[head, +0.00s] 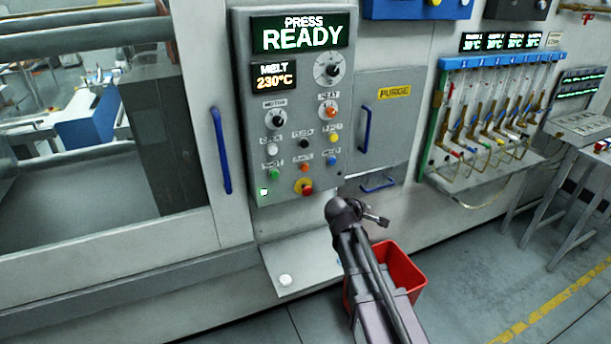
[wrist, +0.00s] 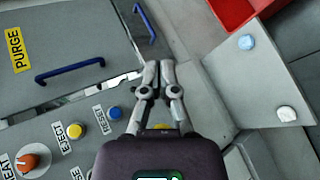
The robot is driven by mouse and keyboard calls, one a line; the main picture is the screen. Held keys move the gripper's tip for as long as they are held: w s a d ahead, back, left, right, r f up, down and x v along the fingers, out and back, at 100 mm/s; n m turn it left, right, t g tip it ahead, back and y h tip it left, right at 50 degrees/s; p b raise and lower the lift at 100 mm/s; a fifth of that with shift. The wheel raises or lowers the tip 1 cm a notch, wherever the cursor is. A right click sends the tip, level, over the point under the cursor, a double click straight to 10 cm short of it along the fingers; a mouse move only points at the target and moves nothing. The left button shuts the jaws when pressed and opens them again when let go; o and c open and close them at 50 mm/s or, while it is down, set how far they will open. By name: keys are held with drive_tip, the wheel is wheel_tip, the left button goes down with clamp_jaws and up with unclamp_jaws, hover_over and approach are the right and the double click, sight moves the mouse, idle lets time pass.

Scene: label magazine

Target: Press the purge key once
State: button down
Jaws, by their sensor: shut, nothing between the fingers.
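The press control panel (head: 291,110) carries several keys. The purge key (head: 304,167) is a small orange button in its lowest key row, between the green shot key (head: 273,174) and the blue reset key (head: 331,160). In the wrist view, my gripper (wrist: 158,66) is shut and empty; its fingertips lie past the panel's edge, beyond the blue reset key (wrist: 115,113). The purge key is hidden there behind my gripper's body. In the head view, my arm's end is below and right of the panel, apart from the purge key; its fingers are hard to make out.
A red-and-yellow stop button (head: 306,187) sits just below the purge key. A tray (head: 290,262) juts out under the panel, with a white piece (head: 285,280) on it. A red bin (head: 406,271) stands behind my arm. A blue door handle (head: 365,129) is to the right.

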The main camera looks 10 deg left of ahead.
sight(304, 168)
drive_tip(key=w+a+r+n+t+y+b, duration=0.1)
drive_tip(key=w+a+n+t, duration=0.1)
drive_tip(key=a+n, duration=0.2)
drive_tip(key=w+a+r+n+t+y+b, duration=0.1)
drive_tip(key=w+a+n+t, duration=0.1)
drive_tip(key=a, duration=0.9)
drive_tip(key=n+t, duration=0.1)
drive_tip(key=n, duration=0.1)
drive_tip(key=shift+w+r+n+y+b, duration=0.3)
drive_tip(key=shift+r+y, duration=0.05)
drive_tip(key=shift+y, duration=0.05)
drive_tip(key=shift+w, duration=0.1)
drive_tip(key=shift+w+a, duration=0.8)
drive_tip(key=shift+w, duration=0.4)
drive_tip(key=shift+w+a, duration=0.85)
drive_tip(key=shift+w, duration=0.3)
drive_tip(key=shift+w+a, duration=0.8)
drive_tip(key=shift+w, duration=0.4)
drive_tip(key=shift+w+a, duration=0.1)
drive_tip(key=shift+w, duration=0.05)
drive_tip(key=shift+w+a, duration=0.1)
drive_tip(key=shift+w, duration=0.1)
